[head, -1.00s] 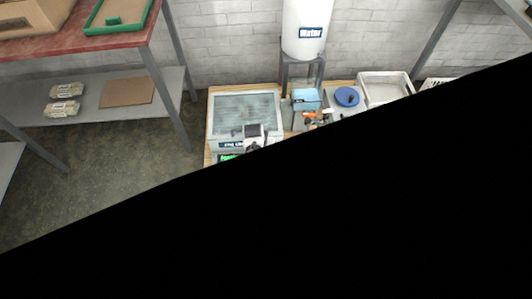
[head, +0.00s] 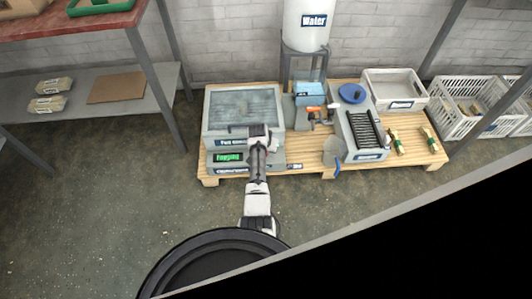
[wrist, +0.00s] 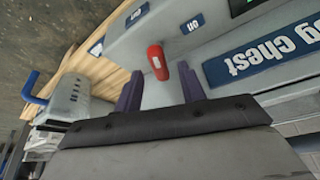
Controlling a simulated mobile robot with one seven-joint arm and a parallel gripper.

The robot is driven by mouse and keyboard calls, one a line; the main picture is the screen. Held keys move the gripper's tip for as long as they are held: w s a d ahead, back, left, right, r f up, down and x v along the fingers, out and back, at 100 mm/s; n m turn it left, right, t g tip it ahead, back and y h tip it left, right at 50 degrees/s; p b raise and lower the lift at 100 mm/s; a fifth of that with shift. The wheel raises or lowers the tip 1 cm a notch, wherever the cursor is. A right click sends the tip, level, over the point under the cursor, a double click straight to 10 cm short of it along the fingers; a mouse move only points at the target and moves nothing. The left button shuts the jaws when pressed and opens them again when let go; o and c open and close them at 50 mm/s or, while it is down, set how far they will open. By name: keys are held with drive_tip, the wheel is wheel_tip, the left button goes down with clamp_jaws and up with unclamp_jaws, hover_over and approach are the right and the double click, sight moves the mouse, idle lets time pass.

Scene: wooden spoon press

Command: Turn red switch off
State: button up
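The red switch (wrist: 156,62) is a short red lever on the grey front of the fogging chest (wrist: 240,30). In the wrist view it lies just ahead of the gap between my two purple fingertips and leans near them; I cannot tell whether they touch. A blue "Off" label (wrist: 192,24) sits beyond it to the right. My gripper (wrist: 160,86) is open, with nothing held between the fingers. In the head view my gripper (head: 258,131) is over the front of the chest (head: 243,105), hiding the switch. The green display (head: 228,157) reads "Fogging".
The chest stands on a wooden pallet (head: 310,168). To its right are a blue box (head: 310,92), a grey machine with a black rack (head: 365,130), a grey tray (head: 395,90) and white crates (head: 460,110). A water tank (head: 308,25) stands behind. Floor at left is clear.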

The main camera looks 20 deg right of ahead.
drive_tip(key=shift+w+d+f+b, duration=0.15)
drive_tip(key=shift+f+b, duration=0.3)
drive_tip(key=shift+f, duration=0.15)
clamp_jaws()
drive_tip(key=m, duration=0.2)
drive_tip(key=shift+w+m+g+h+b, duration=0.15)
drive_tip(key=shift+m+g+h+b, duration=0.15)
drive_tip(key=shift+m+h+b, duration=0.1)
drive_tip(key=shift+m+g+h+b, duration=0.3)
drive_tip(key=shift+m+g+b, duration=0.25)
drive_tip(key=shift+m, duration=0.95)
